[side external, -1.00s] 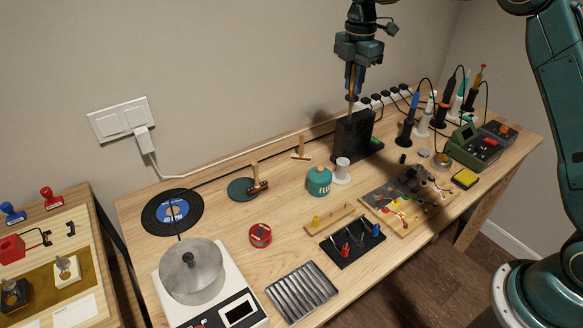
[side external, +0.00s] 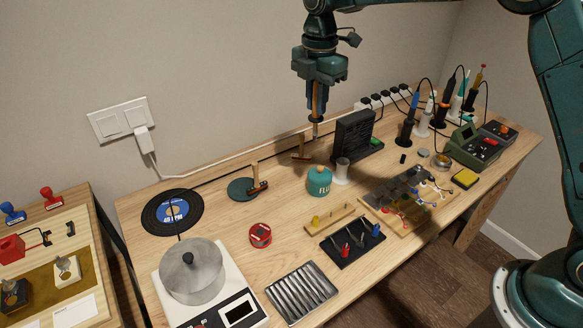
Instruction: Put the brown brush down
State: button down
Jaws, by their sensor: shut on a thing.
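My gripper (side external: 317,108) points down above the back of the workbench, near the wall. It is shut on the brown brush (side external: 316,130), which hangs upright with its pale bristle end down. The brush is above and a little right of a small wooden-handled tool (side external: 301,150) standing at the bench's back edge. A teal flux jar (side external: 319,181) stands below it in the picture. I cannot tell exactly how high the brush is above the bench.
A dark upright panel (side external: 352,135) and a white spool (side external: 342,171) stand close on the right. Another brown-handled tool (side external: 257,182) stands on a dark round pad (side external: 241,189) to the left. The wood (side external: 285,205) left of the flux jar is clear.

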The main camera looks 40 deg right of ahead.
jog(key=s+a+n, duration=0.1)
jog(key=s+a, duration=0.4)
jog(key=a, duration=0.4)
jog(key=s+a+n, duration=0.2)
jog(key=s+a, duration=0.3)
jog(key=a, duration=0.4)
notch_tip(320, 180, down, 16)
jog(key=shift+w+f, duration=0.1)
jog(key=shift+f, duration=0.05)
jog(key=shift+f, duration=2.05)
jog(key=c, duration=1.4)
grip_release()
jog(key=shift+f, duration=0.1)
jog(key=shift+o, duration=0.2)
